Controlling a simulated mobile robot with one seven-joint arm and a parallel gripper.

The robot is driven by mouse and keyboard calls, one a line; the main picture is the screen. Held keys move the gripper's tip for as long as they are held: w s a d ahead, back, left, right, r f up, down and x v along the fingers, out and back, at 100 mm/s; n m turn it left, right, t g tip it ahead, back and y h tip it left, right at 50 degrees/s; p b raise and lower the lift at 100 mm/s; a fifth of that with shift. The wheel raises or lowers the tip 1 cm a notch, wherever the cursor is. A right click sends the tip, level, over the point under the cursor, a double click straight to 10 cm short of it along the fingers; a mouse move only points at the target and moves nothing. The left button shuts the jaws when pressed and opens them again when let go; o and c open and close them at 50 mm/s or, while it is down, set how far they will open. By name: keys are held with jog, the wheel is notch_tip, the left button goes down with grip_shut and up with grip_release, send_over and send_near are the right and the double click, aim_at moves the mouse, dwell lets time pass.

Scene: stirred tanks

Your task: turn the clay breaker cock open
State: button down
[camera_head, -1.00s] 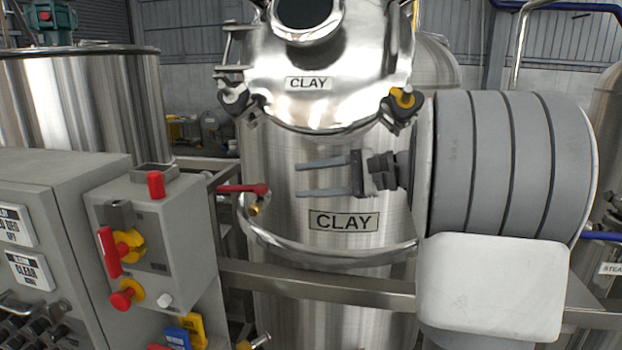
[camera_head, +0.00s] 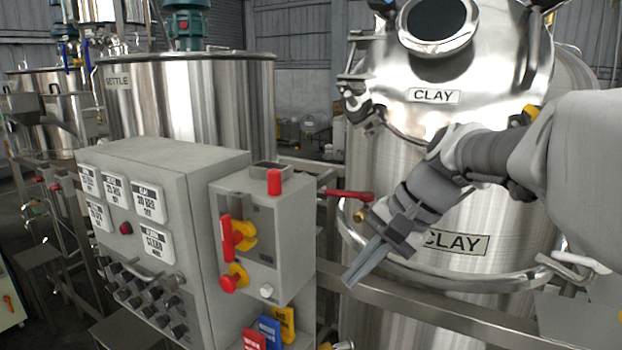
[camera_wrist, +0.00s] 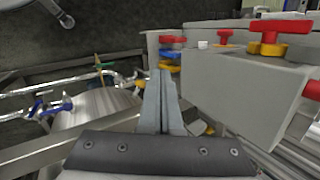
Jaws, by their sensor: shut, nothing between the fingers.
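The clay tank (camera_head: 398,160) is a shiny steel vessel with two CLAY labels. A small cock with a red lever (camera_head: 348,195) and a brass end sits at its left side; no label shows on it. The lever lies roughly level, pointing left. My gripper (camera_head: 350,280) is in front of the tank, below the red lever and apart from it in the picture. Its fingers point down and left and are closed together with nothing between them. The closed fingers also show in the wrist view (camera_wrist: 163,78). I cannot tell the cock in the wrist view.
A grey control box (camera_head: 265,225) with red and yellow handles stands just left of my gripper. A steel rail (camera_head: 440,315) crosses in front of the tank. The settle tank (camera_head: 190,100) stands behind.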

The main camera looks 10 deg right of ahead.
aim_at(344, 194)
jog(key=w+a+r+n+t+h+p, duration=0.25)
jog(key=r+t+h, duration=0.2)
jog(key=r, duration=0.55)
jog(key=w+a+r+n+t+h+p, duration=0.1)
jog(key=w+a+r+n+t+h, duration=0.15)
jog(key=r+h, duration=0.45)
jog(key=w+d+f, duration=0.2)
jog(key=w+f, duration=0.1)
jog(key=w, duration=0.2)
jog(key=w+d+f+y, duration=0.1)
jog(key=w+d+f, duration=0.1)
jog(key=w, duration=0.3)
jog(key=w+d+f+y+b, duration=0.1)
jog(key=w+d+f, duration=0.1)
jog(key=w+f, duration=0.2)
jog(key=shift+w+d+f+m, duration=0.15)
jog(key=shift+w+f, duration=0.05)
jog(key=shift+w, duration=0.2)
jog(key=shift+w+d+f+m, duration=0.1)
jog(key=shift+w+f+m, duration=0.1)
jog(key=shift+w, duration=0.15)
